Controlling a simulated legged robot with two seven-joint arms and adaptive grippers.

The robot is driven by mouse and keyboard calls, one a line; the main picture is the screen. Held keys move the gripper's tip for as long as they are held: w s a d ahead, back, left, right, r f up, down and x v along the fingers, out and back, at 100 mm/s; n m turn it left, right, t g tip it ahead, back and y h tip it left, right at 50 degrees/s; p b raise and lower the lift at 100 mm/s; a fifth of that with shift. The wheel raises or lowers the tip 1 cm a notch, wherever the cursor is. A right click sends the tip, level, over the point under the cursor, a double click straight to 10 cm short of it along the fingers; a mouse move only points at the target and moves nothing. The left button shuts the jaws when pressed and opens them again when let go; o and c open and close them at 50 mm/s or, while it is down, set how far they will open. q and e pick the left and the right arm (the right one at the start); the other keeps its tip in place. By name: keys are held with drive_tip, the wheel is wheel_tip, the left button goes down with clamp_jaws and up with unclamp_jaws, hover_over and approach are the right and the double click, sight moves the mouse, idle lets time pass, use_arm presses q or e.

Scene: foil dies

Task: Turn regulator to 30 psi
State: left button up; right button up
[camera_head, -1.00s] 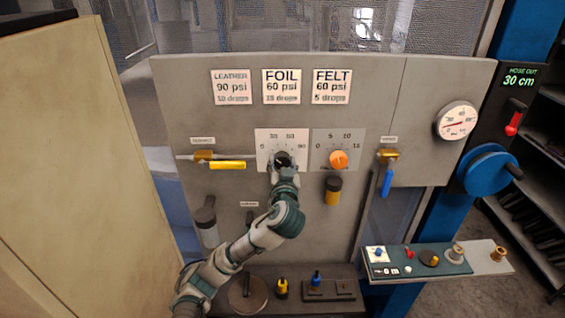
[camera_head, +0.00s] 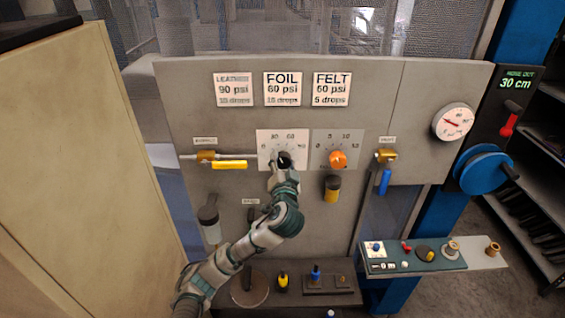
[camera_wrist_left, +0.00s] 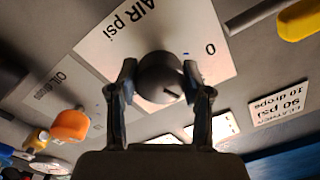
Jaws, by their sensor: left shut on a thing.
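The regulator is a black round knob (camera_head: 284,159) on a white plate (camera_head: 265,141) marked 0, 30, 60 and 90 along its top arc. The wrist view shows the knob (camera_wrist_left: 159,78) large, beside the plate's "AIR psi" lettering and its 0. My left gripper (camera_head: 279,166) is shut on the knob from below. In the wrist view its two fingers (camera_wrist_left: 160,84) press on opposite sides of the knob. A short dark mark shows on the knob's face, but I cannot read its setting. A round white gauge (camera_head: 453,123) with a red needle is at the right. My right gripper is out of view.
An orange knob (camera_head: 338,159) sits just right of the regulator. A yellow-handled valve (camera_head: 229,165) is at left and a blue-handled valve (camera_head: 384,181) at right. Above are the LEATHER, FOIL and FELT cards (camera_head: 283,89). A shelf (camera_head: 330,299) with small parts lies below.

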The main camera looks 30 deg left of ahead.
use_arm(q)
drive_tip(key=shift+r, duration=0.1)
drive_tip(key=o, duration=1.2)
drive_tip(key=shift+w, duration=0.1)
drive_tip(key=shift+c, duration=0.2)
drive_tip(key=shift+w, duration=0.1)
drive_tip(key=v, duration=1.2)
drive_tip(key=shift+f, duration=0.25)
drive_tip(key=shift+a, duration=0.15)
